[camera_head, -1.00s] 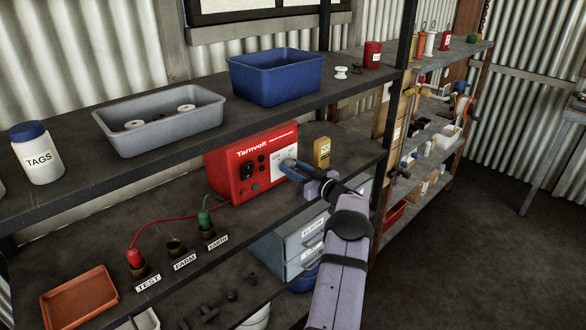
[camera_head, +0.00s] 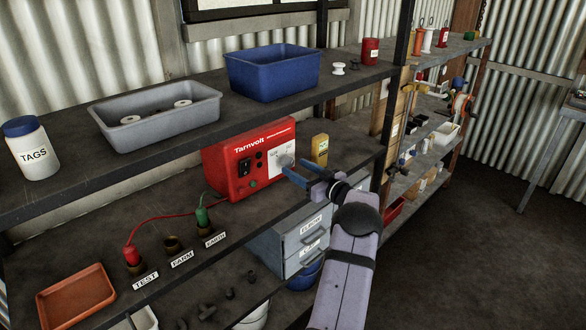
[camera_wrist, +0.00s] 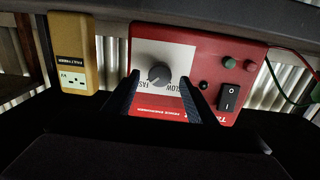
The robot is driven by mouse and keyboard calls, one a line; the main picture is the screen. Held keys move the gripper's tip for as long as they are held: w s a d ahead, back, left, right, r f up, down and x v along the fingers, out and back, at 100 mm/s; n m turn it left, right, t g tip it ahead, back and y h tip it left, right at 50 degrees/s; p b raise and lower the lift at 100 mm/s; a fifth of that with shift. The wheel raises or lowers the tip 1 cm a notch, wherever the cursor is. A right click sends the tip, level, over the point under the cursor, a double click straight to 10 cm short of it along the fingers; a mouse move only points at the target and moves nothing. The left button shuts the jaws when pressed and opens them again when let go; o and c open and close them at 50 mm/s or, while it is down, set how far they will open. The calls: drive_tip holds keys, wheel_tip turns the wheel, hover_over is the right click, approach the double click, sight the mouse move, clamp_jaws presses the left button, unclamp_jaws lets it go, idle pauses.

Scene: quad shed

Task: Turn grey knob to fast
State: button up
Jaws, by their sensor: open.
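The grey knob (camera_wrist: 159,75) is on a white panel on the front of the red Tarnvolt box (camera_head: 228,165). The wrist view shows the panel upside down, with FAST printed at the picture's left and SLOW at its right. The knob's pointer direction is too small to tell surely. My gripper (camera_wrist: 160,82) is open, with one dark blue finger on each side of the knob and gaps between. In the head view my gripper (camera_head: 295,169) is in front of the panel's right part, and the knob is partly hidden.
A yellow tester (camera_head: 320,149) stands right of the box. A black rocker switch (camera_wrist: 229,97) and small buttons share the box front. Red and green leads run to the terminals at left. The upper shelf is overhead, with a blue tub (camera_head: 272,75) on it.

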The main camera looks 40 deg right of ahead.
drive_tip(key=shift+s+a+b, duration=0.1)
drive_tip(key=shift+s+b, duration=0.2)
drive_tip(key=shift+s, duration=1.55)
